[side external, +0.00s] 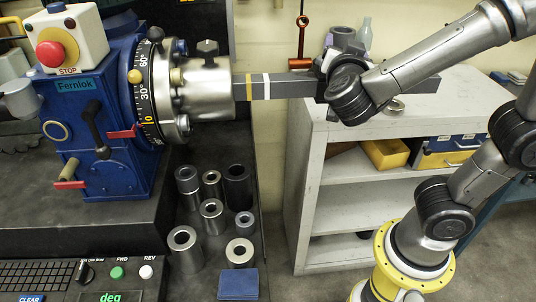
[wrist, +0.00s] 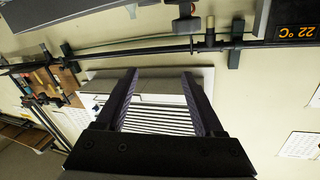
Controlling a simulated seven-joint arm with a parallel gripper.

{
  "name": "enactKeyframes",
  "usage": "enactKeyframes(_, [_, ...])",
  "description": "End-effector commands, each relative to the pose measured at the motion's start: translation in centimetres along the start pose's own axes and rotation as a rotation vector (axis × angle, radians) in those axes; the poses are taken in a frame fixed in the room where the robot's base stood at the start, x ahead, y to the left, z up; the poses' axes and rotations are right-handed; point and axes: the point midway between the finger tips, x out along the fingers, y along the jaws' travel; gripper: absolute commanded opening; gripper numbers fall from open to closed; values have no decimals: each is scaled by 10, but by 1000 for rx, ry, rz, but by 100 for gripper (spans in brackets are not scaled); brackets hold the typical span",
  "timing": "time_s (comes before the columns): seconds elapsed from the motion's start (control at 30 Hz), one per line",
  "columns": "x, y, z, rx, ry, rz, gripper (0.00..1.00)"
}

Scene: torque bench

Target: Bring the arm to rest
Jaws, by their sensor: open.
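My gripper (wrist: 161,74) is open in the wrist view, with nothing between its two dark fingers. It faces the pale wall and a white slatted panel (wrist: 155,115). In the side external view my wrist and gripper (side external: 330,72) are beside a long dark grey bar (side external: 300,88). The bar sticks out level to the right from a silver chuck (side external: 207,90) on a blue machine (side external: 100,110). It carries a yellow and a white band. My wrist hides part of the bar, so I cannot tell whether my gripper touches it.
Several metal sleeves (side external: 212,215) stand on the dark bench below the chuck. A grey shelf unit (side external: 310,150) with yellow and blue bins stands behind my wrist. A red-brown wrench (side external: 300,45) hangs on the wall. A dark pipe (wrist: 150,52) runs along the wall.

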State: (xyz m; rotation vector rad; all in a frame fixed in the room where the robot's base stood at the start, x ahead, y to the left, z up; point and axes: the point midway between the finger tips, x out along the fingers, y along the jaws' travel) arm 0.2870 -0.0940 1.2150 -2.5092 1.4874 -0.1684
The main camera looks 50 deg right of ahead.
Motion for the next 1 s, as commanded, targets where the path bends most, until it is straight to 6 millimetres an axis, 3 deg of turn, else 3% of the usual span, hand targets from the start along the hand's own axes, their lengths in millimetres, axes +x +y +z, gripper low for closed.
enactKeyframes(0.1, [15,-16,-18,110,-30,-141,70])
enactKeyframes(0.27, [15,-46,-40,193,-80,-388,70])
enactKeyframes(0.4, [-4,-68,-52,189,-140,-617,70])
enactKeyframes(0.57, [-38,-81,-46,94,-237,-836,70])
enactKeyframes(0.77, [-82,-67,-11,-125,-414,-1009,70])
enactKeyframes(0.87, [-100,-47,15,-264,-525,-1044,70])
enactKeyframes(1.0, [-118,-6,53,-475,-702,-1033,70])
